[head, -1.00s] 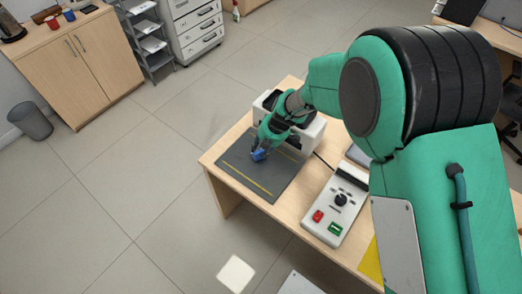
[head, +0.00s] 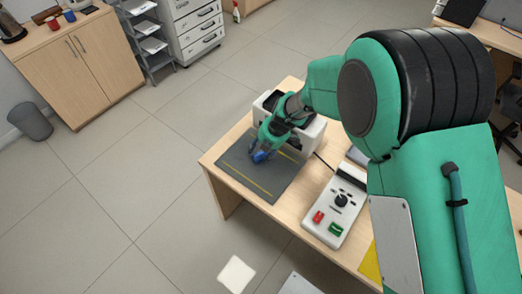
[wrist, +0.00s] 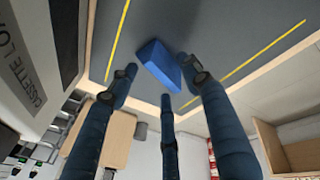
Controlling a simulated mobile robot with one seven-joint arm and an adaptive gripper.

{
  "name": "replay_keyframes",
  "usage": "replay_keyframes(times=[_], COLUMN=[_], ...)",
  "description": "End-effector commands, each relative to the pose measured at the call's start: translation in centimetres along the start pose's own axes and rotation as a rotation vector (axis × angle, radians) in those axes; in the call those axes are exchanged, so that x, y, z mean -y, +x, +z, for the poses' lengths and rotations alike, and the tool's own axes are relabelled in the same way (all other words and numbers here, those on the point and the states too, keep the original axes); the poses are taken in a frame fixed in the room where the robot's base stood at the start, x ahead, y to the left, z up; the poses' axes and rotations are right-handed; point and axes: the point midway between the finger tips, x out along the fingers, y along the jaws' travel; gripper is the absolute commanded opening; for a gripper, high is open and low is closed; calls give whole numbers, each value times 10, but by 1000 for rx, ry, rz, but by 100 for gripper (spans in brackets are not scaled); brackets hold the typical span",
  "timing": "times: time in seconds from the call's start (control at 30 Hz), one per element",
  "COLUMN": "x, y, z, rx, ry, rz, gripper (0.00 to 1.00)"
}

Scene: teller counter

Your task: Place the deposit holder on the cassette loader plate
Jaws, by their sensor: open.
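The deposit holder, a small blue block (wrist: 158,66), rests on the dark grey cassette loader plate (head: 244,176). It lies between the plate's two yellow lines. In the wrist view, the three dark blue fingers of my gripper (wrist: 162,84) are spread open around its near side, with gaps visible between them and the block. In the head view my gripper (head: 262,153) is low over the plate and partly hides the block. Whether a finger still touches it cannot be told.
The white cassette loader (head: 309,136) stands right behind the plate, close to my gripper. A control box (head: 335,207) with a black knob and red and green buttons is to the right. The plate's front half is clear; open floor lies left.

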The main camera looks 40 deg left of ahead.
Motion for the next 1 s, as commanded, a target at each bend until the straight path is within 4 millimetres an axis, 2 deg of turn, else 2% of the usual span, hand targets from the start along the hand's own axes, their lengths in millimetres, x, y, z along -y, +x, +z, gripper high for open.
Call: replay_keyframes(times=[0.27,0.7,1.0], x=[-1,-1,-1], y=[-19,-89,-118], z=[0,0,0], rx=[1,1,1], ry=[0,-1,1], rz=[2,2,1], gripper=[48,48,48])
